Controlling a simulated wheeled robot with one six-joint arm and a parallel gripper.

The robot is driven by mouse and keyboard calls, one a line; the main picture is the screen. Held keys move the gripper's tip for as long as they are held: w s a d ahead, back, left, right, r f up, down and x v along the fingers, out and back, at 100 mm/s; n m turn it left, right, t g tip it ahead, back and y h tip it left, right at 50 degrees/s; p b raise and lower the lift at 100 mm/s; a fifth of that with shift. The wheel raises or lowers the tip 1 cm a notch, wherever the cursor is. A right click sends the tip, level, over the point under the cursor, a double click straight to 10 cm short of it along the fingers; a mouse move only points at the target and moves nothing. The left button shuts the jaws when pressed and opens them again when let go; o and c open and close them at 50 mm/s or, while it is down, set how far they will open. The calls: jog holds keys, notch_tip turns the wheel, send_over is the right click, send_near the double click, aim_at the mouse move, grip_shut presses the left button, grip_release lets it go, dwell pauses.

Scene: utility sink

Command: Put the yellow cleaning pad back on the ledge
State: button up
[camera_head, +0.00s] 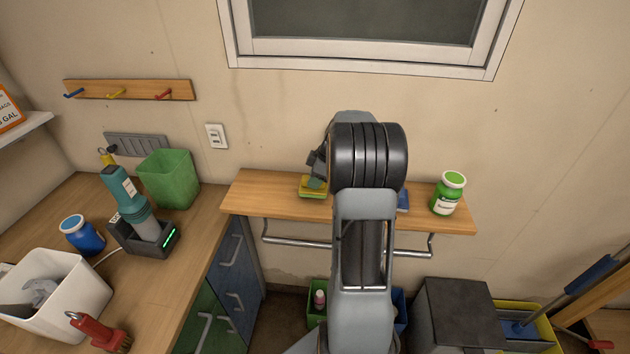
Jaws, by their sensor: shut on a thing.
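The yellow cleaning pad (313,193) shows at the left half of the wooden ledge (268,194), below the window. My gripper (317,181) is shut on the pad from above, at the left of my arm. My arm reaches up through the middle of the view and hides part of the ledge and of the gripper. The pad looks level and over the ledge's top. I cannot tell whether it touches the wood or is held just above it.
A green-lidded bottle (448,193) stands at the ledge's right end. A blue item (403,200) shows partly beside my arm. A metal rail (295,241) runs below the ledge. A green bin (168,178) and a charging tool (133,205) stand on the left counter.

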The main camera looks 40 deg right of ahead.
jog(key=shift+f, duration=0.55)
jog(key=shift+f, duration=0.1)
jog(key=o, duration=0.9)
jog(key=b+v, duration=0.1)
jog(key=v, duration=1)
jog(key=s+a+r+m+h, duration=0.1)
jog(key=s+a+m, duration=0.1)
jog(key=a, duration=0.5)
jog(key=s+a+r+m+h, duration=0.1)
jog(key=s+a+r+m, duration=0.1)
jog(key=a, duration=0.6)
jog(key=s+a+f+m+t+h, duration=0.1)
jog(key=s+a+f+m, duration=0.4)
jog(key=s+a, duration=0.6)
jog(key=shift+a, duration=0.4)
